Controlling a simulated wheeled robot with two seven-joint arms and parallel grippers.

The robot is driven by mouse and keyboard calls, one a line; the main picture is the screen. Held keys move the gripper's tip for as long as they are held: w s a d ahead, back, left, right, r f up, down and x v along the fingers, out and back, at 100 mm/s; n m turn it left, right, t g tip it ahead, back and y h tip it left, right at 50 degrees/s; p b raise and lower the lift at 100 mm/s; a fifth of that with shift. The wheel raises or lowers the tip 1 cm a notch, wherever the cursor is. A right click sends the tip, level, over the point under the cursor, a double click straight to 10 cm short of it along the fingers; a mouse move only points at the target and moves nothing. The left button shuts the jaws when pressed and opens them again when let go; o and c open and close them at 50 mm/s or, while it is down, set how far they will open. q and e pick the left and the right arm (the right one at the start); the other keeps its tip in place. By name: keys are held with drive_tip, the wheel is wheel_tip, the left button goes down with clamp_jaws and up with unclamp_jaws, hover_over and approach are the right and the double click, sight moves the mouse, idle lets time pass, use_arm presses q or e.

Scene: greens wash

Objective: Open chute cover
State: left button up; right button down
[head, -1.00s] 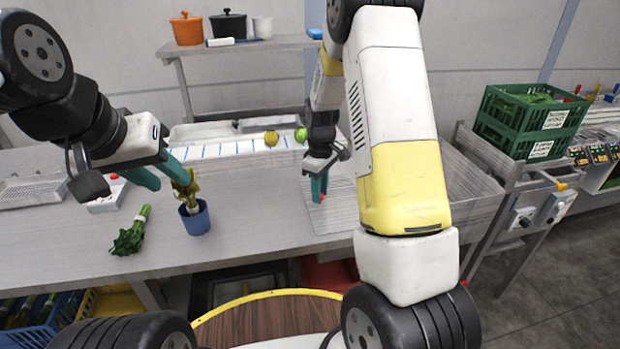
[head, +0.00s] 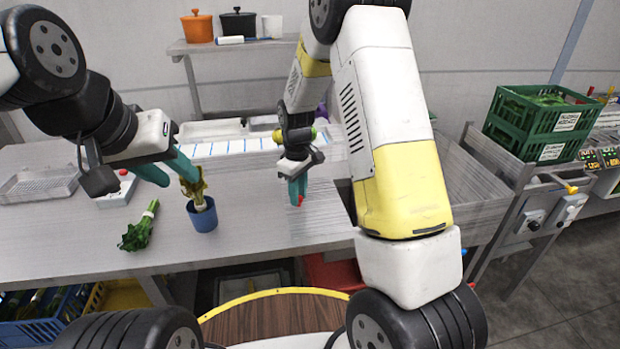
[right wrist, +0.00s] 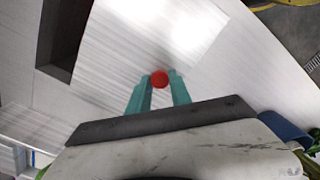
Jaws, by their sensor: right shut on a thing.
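The chute cover (right wrist: 140,40) is a flat, brushed-metal plate in the worktop; in the head view it lies under my right gripper (head: 298,190). My right gripper, also in the right wrist view (right wrist: 159,92), is shut on the cover's red knob (right wrist: 159,78). A dark gap, the chute opening (right wrist: 62,35), shows beside the plate; my right arm partly hides it in the head view.
Another leafy bunch (head: 138,228) lies on the worktop left of the cup. A grey control box with a red button (head: 118,188) and a wire basket (head: 38,185) are farther left. Green crates (head: 540,125) stand at the right. A clear metal sink edge lies right of my arm.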

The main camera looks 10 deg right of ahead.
drive_tip(key=a, duration=0.7)
drive_tip(key=shift+r, duration=0.1)
drive_tip(key=c, duration=1.2)
unclamp_jaws()
drive_tip(key=shift+o, duration=0.2)
wheel_tip(320, 180, up, 8)
